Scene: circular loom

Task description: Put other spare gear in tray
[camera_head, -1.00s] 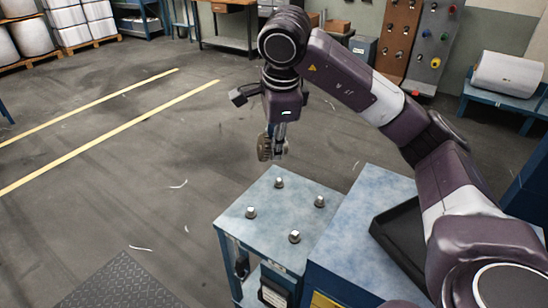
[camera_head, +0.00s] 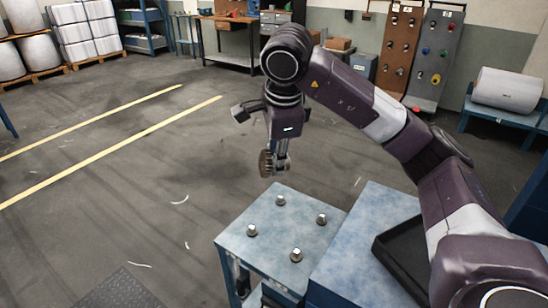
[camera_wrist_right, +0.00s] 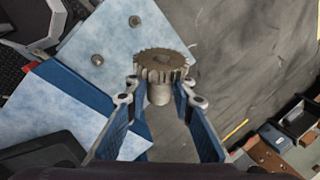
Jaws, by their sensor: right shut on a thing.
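A brownish toothed gear (camera_head: 267,163) is held in my right gripper (camera_head: 280,163), above the floor just behind the small blue-topped table. In the right wrist view the gear (camera_wrist_right: 164,66) shows its toothed disc facing out, with its hub between the fingers of my right gripper (camera_wrist_right: 160,97). The black tray (camera_head: 385,243) lies on the blue surface at the right, partly hidden behind my right arm. My left gripper is in neither view.
The small table (camera_head: 264,236) carries several upright metal pegs (camera_head: 296,254) with no gears on them. A larger blue surface (camera_head: 362,215) adjoins it at the right. Open floor (camera_head: 120,185) lies to the left. A workbench (camera_head: 229,33) stands far behind.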

